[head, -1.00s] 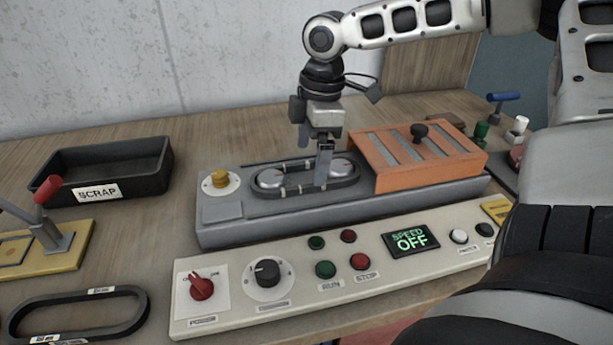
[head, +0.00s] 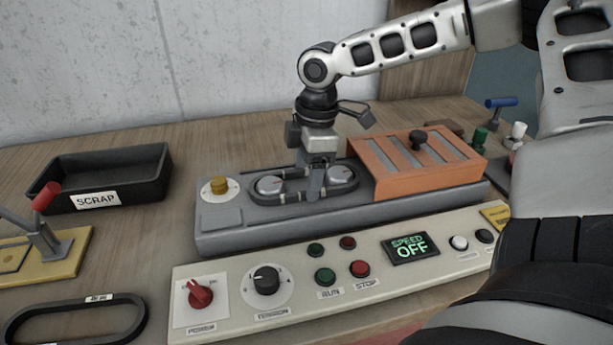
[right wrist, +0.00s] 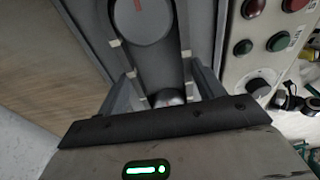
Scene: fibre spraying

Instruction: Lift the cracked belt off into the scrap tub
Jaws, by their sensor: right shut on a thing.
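The dark belt (head: 283,201) lies as a loop around two light metal pulleys (head: 270,185) on the grey machine bed, with pale marks on it. No crack can be made out. My right gripper (head: 309,186) is over the loop between the pulleys, shut on the belt, with a finger on the back run and one on the front run. In the right wrist view the belt (right wrist: 185,45) runs between its fingers. The black scrap tub (head: 140,178), labelled SCRAP, stands empty at the left. My left gripper is not in view.
An orange slatted cover (head: 385,183) with a black knob sits right of the pulleys. The control panel (head: 230,315) in front reads SPEED OFF. A red-handled lever (head: 46,197) and another belt loop (head: 140,322) lie at the left.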

